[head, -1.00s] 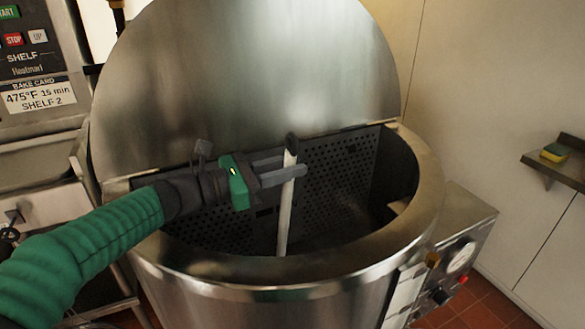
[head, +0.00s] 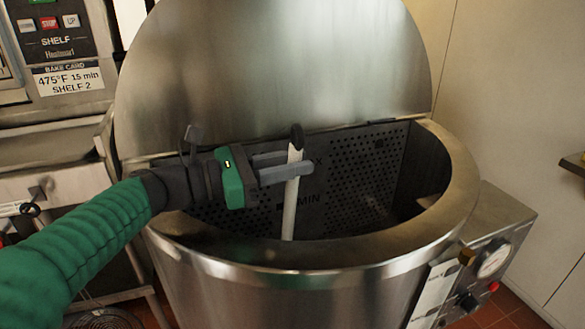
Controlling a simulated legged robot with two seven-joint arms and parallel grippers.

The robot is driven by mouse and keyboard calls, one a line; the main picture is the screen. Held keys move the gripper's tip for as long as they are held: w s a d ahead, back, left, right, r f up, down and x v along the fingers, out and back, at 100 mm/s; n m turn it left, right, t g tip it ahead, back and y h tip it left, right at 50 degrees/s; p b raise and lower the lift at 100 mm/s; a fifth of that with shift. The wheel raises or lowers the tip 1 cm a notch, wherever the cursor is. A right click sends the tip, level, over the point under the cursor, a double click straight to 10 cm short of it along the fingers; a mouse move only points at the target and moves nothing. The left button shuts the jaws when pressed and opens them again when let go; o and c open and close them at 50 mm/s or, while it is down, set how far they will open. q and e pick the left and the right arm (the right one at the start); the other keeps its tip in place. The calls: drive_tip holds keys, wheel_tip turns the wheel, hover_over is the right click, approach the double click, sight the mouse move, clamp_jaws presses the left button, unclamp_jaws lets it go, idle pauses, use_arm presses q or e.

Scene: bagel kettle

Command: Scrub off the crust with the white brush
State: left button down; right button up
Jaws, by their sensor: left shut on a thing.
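My left gripper (head: 287,167) is shut on the white handle of the brush (head: 290,205), near its dark top end. The brush stands nearly upright and reaches down into the large steel kettle (head: 330,252). Its lower end is hidden behind the kettle's front rim, so I cannot see the bristles or what they touch. Inside the kettle is a dark perforated panel (head: 350,175) with dark lettering, partly readable as "MIN". I cannot make out any crust. My right gripper is not in view.
The kettle's round lid (head: 280,65) stands open behind the gripper. A control box (head: 490,245) with a gauge and knobs sits at the kettle's right. An oven panel (head: 50,40) is at the upper left.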

use_arm(q)
drive_tip(key=shift+s+d, duration=0.15)
drive_tip(key=shift+s, duration=0.45)
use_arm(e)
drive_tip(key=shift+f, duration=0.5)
use_arm(q)
drive_tip(key=shift+w, duration=0.1)
drive_tip(key=b+x, duration=0.1)
drive_tip(key=x, duration=0.3)
drive_tip(key=shift+d+f, duration=0.1)
drive_tip(key=shift+d, duration=0.1)
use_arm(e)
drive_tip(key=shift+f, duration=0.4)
use_arm(q)
drive_tip(key=shift+x, duration=2.3)
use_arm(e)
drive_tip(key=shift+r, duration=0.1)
